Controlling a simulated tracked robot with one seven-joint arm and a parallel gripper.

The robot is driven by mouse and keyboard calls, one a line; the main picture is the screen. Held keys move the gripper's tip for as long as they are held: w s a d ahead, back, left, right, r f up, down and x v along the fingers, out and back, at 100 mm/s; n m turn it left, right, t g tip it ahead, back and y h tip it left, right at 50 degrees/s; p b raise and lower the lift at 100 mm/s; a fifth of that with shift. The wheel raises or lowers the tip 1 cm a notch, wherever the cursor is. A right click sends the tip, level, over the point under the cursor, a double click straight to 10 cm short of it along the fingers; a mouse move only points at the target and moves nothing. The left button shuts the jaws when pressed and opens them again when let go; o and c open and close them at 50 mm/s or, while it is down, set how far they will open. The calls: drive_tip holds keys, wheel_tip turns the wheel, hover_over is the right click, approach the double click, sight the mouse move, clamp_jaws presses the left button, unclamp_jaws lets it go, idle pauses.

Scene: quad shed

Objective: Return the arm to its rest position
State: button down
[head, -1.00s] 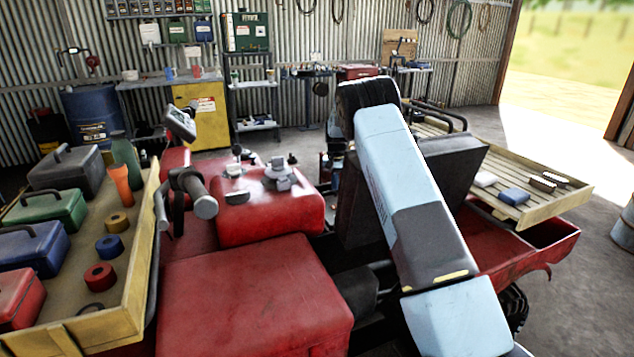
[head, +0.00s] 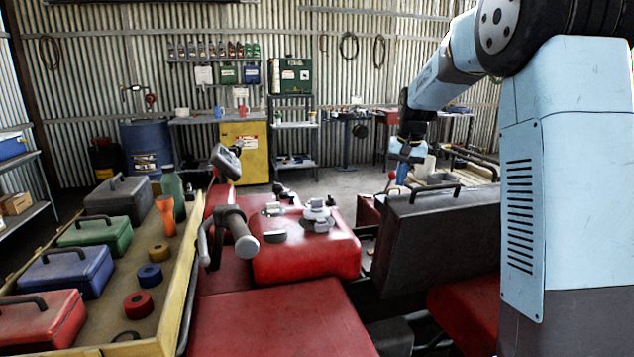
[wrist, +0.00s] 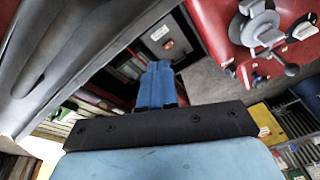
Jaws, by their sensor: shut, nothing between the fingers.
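My arm rises at the right of the head view, bends at a dark joint at the top and reaches left and down. My gripper (head: 402,174) hangs at its end, just beyond the black case on the quad. In the wrist view its blue fingers (wrist: 156,85) lie together with nothing between them. The fingertips point down into the gap between the dark case at left and the red quad body at right. I cannot tell how far the tips are from the surfaces around them.
The red quad tank (head: 305,257) stands left of my gripper. The black case (head: 437,237) stands close in front of it.

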drive_tip(key=s+r+n+t, duration=0.1)
drive_tip(key=s+r, duration=0.3)
drive_tip(key=s, duration=1.1)
drive_tip(key=s+r+n+t, duration=0.1)
drive_tip(key=s+r, duration=0.2)
drive_tip(key=s, duration=1.2)
drive_tip(key=s+f+t, duration=0.1)
drive_tip(key=s+f, duration=0.2)
drive_tip(key=s, duration=0.7)
drive_tip(key=shift+f+h, duration=0.3)
drive_tip(key=shift+f, duration=0.05)
